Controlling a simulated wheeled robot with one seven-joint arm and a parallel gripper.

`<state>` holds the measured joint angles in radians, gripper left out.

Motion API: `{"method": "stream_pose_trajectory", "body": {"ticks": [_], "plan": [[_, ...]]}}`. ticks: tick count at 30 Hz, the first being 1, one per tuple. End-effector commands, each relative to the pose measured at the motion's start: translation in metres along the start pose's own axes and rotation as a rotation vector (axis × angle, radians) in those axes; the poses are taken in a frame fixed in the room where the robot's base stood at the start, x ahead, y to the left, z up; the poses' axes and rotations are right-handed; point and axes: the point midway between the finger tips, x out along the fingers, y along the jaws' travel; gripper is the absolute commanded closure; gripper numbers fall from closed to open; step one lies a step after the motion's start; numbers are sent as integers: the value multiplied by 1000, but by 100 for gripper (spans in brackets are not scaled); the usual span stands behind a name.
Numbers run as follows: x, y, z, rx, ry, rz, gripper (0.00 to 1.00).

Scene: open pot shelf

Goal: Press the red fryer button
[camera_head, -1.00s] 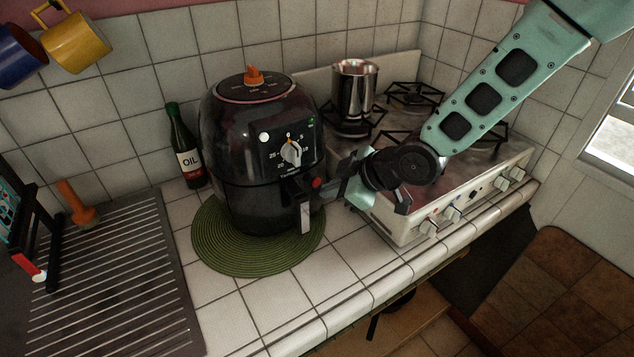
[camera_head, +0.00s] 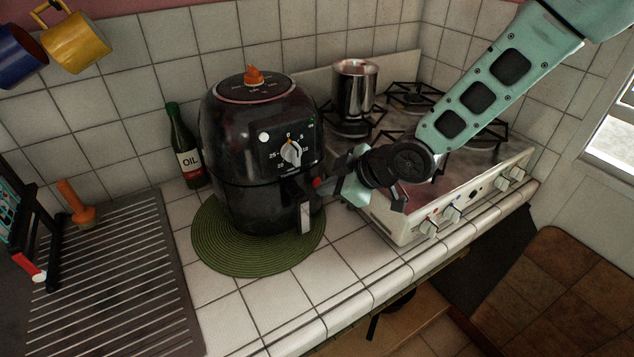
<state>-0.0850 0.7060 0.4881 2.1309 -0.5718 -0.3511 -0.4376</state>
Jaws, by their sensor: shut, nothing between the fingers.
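The fryer is a dark rounded air fryer (camera_head: 225,130) with a white dial (camera_head: 291,153) and a front handle (camera_head: 305,215). A small red spot (camera_head: 316,183), likely the red button, shows by the top of the handle. My gripper (camera_head: 325,181) is shut and empty, with its tips at the right side of this red spot. They seem to touch it or nearly so, and they partly hide it. The handle's upper part is dark and hard to separate from the fingers.
The fryer stands on a round green mat (camera_head: 215,255). An oil bottle (camera_head: 184,150) stands behind it at the left. A stove (camera_head: 405,215) with a metal pot (camera_head: 354,90) is at the right. A ribbed drainboard (camera_head: 110,290) lies at the left. The front counter is clear.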

Motion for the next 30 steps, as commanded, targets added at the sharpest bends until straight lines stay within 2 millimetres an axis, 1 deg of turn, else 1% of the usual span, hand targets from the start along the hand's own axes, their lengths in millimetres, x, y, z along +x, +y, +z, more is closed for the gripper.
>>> {"method": "stream_pose_trajectory", "body": {"ticks": [20,30], "plan": [[5,4,-4,0,0,0,100],[5,3,-4,0,0,0,100]]}}
